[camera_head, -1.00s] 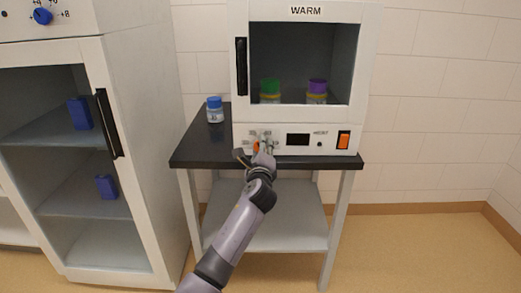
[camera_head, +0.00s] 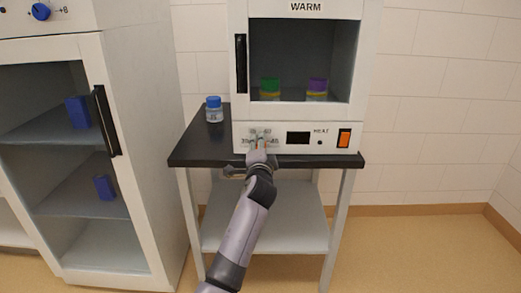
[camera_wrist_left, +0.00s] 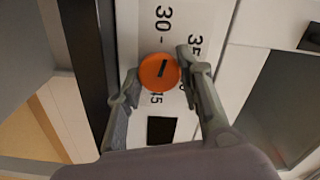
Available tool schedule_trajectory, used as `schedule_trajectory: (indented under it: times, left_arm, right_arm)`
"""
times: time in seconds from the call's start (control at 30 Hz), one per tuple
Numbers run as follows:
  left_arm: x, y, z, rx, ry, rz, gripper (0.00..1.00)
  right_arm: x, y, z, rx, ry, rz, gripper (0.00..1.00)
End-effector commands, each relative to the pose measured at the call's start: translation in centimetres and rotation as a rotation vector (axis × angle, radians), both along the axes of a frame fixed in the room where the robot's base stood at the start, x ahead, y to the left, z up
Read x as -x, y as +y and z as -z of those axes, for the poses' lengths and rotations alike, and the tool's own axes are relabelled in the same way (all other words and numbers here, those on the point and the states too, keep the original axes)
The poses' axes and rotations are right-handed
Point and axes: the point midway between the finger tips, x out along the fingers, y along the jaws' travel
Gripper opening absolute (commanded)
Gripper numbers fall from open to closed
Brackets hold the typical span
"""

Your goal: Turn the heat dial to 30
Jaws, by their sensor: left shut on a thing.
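The heat dial (camera_wrist_left: 159,72) is a round orange knob with a short black mark on the white front panel of the WARM cabinet (camera_head: 318,113). In the left wrist view the 30 label is above it, 35 at upper right and 45 below. The dial's mark slants to the upper right, between 30 and 35; it does not line up with the 30 tick. My left gripper (camera_wrist_left: 158,74) is shut on the dial, one finger on each side. In the head view the left gripper (camera_head: 258,143) mostly hides the dial. My right gripper is not in view.
The cabinet stands on a dark-topped table (camera_head: 195,150). A blue-capped jar (camera_head: 214,109) is left of it. Green-capped (camera_head: 270,88) and purple-capped (camera_head: 317,88) jars are inside. An orange switch (camera_head: 343,138) and black display (camera_head: 298,138) are right of the dial. Another cabinet (camera_head: 145,150) stands left.

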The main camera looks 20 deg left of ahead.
Motion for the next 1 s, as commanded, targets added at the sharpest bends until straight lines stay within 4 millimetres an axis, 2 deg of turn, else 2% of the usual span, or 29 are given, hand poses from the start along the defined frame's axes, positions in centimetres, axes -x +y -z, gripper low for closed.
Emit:
schedule_trajectory:
  times: [0.13,0.4,0.97,1.0]
  left_arm:
    - [0.02,0.03,0.28,0.091,-0.023,-0.001,0.06]
    - [0.03,0.03,0.24,0.191,-0.050,-0.001,0.06]
    - [0.04,0.05,0.27,0.220,-0.057,-0.002,0.06]
    - [0.03,0.05,0.28,0.220,-0.057,-0.002,0.35]
  right_arm:
    - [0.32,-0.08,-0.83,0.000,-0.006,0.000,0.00]
    - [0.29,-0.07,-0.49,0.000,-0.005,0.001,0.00]
    - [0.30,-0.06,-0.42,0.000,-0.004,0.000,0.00]
    - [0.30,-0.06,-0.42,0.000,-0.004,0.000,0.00]
